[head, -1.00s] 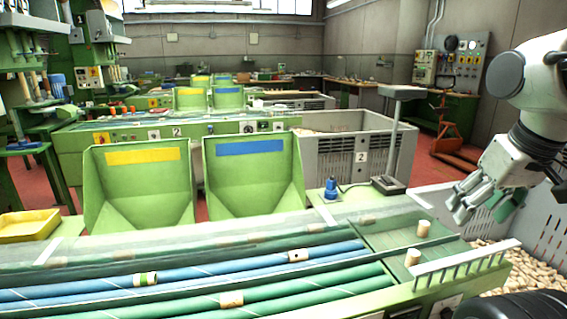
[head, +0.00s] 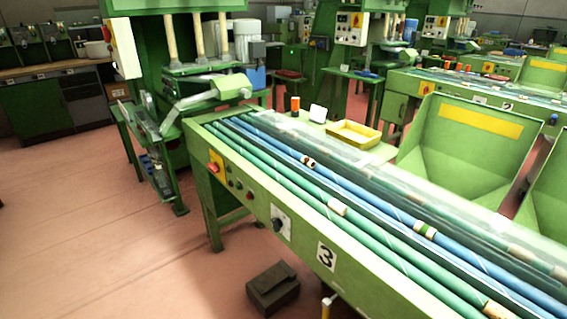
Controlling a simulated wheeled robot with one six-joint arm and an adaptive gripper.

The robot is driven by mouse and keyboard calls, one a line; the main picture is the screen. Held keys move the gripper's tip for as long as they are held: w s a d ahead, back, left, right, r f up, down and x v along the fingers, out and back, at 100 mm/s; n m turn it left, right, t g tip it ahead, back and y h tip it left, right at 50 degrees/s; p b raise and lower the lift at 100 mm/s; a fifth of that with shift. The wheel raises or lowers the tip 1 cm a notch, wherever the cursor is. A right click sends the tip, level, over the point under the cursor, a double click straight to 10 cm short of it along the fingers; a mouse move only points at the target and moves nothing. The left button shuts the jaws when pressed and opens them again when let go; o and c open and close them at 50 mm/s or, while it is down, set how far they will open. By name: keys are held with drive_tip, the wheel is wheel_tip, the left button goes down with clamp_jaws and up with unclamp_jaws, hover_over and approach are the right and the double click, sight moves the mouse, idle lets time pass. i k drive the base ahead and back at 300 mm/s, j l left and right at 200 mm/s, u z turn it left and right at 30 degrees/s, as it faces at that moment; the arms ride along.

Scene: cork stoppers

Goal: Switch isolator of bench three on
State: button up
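Bench three (head: 370,279) is a green bench with a plate marked 3 (head: 326,255) on its front. Near the front's left end is a yellow switch with a red handle (head: 215,163), which looks like the isolator. The handle's position is too small to tell. Small buttons (head: 238,188) and a black rotary knob on a white plate (head: 279,224) sit to its right. My gripper is out of view.
Blue and green rollers with corks (head: 337,208) run along the bench top. A dark box (head: 272,287) lies on the floor before the bench. A green machine (head: 186,60) stands at the bench's left end. The reddish floor (head: 95,215) at left is clear.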

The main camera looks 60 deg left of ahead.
sight(214, 168)
drive_tip(key=k+j+u, duration=0.1)
drive_tip(key=u, duration=0.25)
drive_tip(key=k+j+u, duration=0.1)
drive_tip(key=u, duration=0.2)
drive_tip(key=j+u, duration=0.2)
drive_tip(key=u, duration=0.2)
drive_tip(key=i+j+u, duration=0.1)
drive_tip(key=u, duration=0.35)
drive_tip(key=k+u, duration=0.1)
drive_tip(key=u, duration=0.4)
drive_tip(key=i+j+u, duration=0.35)
drive_tip(key=j+u, duration=0.15)
drive_tip(key=i+z, duration=0.1)
drive_tip(key=i+j+u, duration=0.1)
drive_tip(key=i+u, duration=0.2)
drive_tip(key=i, duration=0.55)
